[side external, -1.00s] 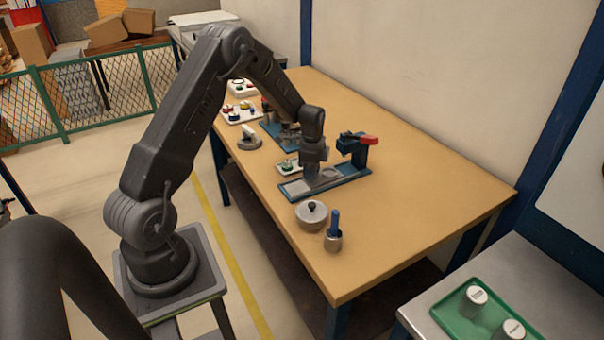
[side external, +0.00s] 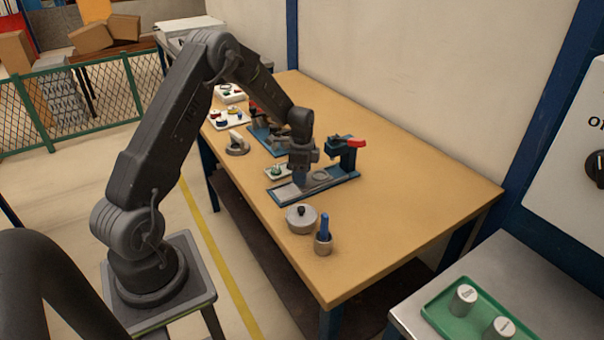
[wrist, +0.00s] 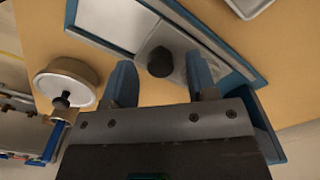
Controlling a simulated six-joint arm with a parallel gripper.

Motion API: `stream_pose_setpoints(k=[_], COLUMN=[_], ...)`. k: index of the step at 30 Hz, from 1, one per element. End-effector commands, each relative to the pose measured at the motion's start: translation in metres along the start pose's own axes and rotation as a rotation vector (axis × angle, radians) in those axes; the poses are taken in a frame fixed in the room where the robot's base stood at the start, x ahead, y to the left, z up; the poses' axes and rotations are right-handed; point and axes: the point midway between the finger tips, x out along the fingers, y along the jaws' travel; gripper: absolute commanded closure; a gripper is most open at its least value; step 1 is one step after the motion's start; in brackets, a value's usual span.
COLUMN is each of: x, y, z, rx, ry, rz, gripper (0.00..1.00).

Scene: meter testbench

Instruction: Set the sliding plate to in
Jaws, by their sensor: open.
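The fixture with the sliding plate is a long blue-framed base (side external: 346,179) on the wooden table. In the wrist view, the pale grey plate (wrist: 108,20) lies inside the blue frame (wrist: 185,15). A dark round knob (wrist: 160,62) stands up from the grey surface. My gripper (side external: 300,183) is low over the fixture. In the wrist view, my gripper (wrist: 159,63) is open, with one blue finger on each side of the knob. Gaps show between the fingers and the knob. My gripper hides part of the fixture in the side view.
A red-handled clamp (side external: 345,150) stands at the fixture's far side. A round lidded pot (side external: 301,220) and a cup with a blue handle (side external: 324,238) stand nearby in front. Small parts and trays (side external: 228,118) sit farther back. The table's right side is clear.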

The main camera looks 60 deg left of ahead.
Motion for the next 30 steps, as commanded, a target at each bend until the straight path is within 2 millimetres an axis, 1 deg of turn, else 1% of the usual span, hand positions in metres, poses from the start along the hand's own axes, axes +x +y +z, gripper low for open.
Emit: stream_pose_setpoints(k=[5, 12, 15, 18, 21, 24, 30], x=[-0.031, -0.085, -0.104, -0.118, -0.128, -0.132, -0.133], y=[-0.001, -0.001, -0.001, -0.001, 0.000, 0.000, 0.000], z=[0.000, 0.000, 0.000, 0.000, 0.000, 0.000, 0.000], rx=[0.000, 0.000, 0.000, 0.000, 0.000, 0.000, 0.000], ry=[0.002, 0.002, 0.001, 0.001, 0.001, 0.001, 0.000], rz=[-0.006, -0.006, -0.005, -0.004, -0.003, -0.002, -0.001], gripper=[0.47, 0.47, 0.47, 0.47, 0.47, 0.47, 0.47])
